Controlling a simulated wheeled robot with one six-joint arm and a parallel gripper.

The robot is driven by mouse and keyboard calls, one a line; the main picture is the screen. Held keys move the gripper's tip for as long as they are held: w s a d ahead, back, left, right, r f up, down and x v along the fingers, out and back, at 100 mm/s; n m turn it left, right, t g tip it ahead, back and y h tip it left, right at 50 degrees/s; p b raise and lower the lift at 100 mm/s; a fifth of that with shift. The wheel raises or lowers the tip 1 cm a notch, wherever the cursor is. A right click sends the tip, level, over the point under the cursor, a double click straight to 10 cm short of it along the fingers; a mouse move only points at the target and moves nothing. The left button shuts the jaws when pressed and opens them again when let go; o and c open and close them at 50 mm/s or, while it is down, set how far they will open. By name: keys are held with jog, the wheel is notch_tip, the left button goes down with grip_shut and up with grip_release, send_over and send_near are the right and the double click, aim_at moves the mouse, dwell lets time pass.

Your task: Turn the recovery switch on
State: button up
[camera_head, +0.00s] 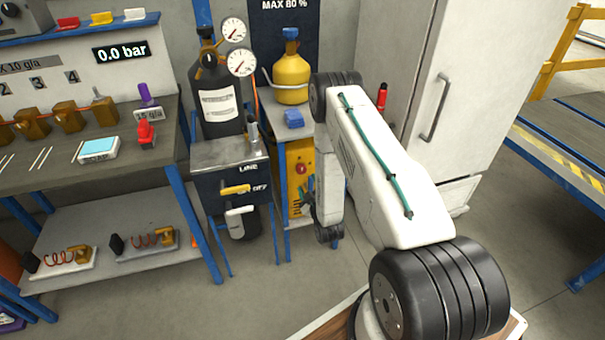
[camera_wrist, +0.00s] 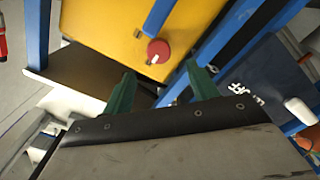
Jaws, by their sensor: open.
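The recovery switch appears to be the red round knob (camera_head: 301,169) on the front of a yellow machine (camera_head: 296,152) under the small stand. In the wrist view the knob (camera_wrist: 158,51) has a small pale mark at its lower edge, and it sits on the yellow panel (camera_wrist: 105,22). My gripper (camera_wrist: 161,84) shows two green fingers, open and empty. The knob lies just beyond the gap between the fingertips, apart from them. In the head view my arm hides the right side of the yellow machine and most of my gripper.
A yellow cylinder (camera_head: 291,78) and a blue block (camera_head: 293,118) stand on top of the stand. A white cabinet (camera_head: 408,75) stands to the right. Blue stand legs flank the yellow machine.

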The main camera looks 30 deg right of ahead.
aim_at(302, 171)
jog(key=x, duration=0.7)
jog(key=shift+w+d+r, duration=0.1)
jog(key=shift+w+r, duration=0.05)
jog(key=shift+w, duration=0.2)
jog(key=c, duration=1)
